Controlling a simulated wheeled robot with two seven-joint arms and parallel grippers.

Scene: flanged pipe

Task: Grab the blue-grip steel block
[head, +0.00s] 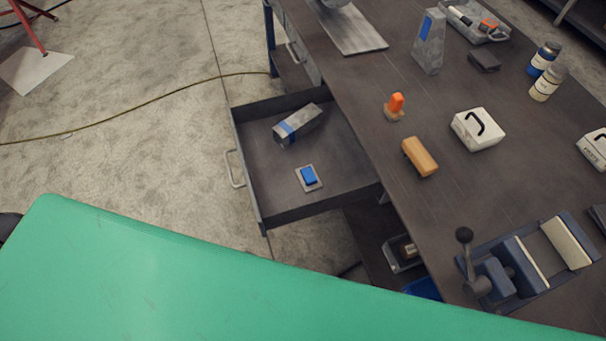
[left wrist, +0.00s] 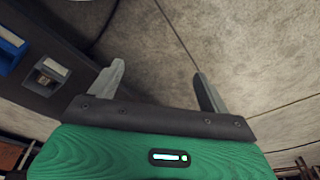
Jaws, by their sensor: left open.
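A grey steel block with a blue band around it (head: 299,122) lies on its side in the open drawer (head: 246,180). Nearer the front of the same drawer is a small grey plate with a blue pad (head: 308,176). A tall tapered grey block with a blue patch (head: 429,42) stands upright on the bench. My left gripper (left wrist: 159,84) is open and empty in the left wrist view, over the concrete floor. At that view's left edge, a blue and grey thing (left wrist: 10,45) is cut off. My right gripper is in neither view.
The bench (head: 385,150) carries an orange-topped piece (head: 395,106), a wooden block (head: 419,157), a white handled case (head: 478,130), two bottles, a grey tray (head: 475,22) and a blue vise (head: 510,268). A hose (head: 130,108) crosses the floor.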

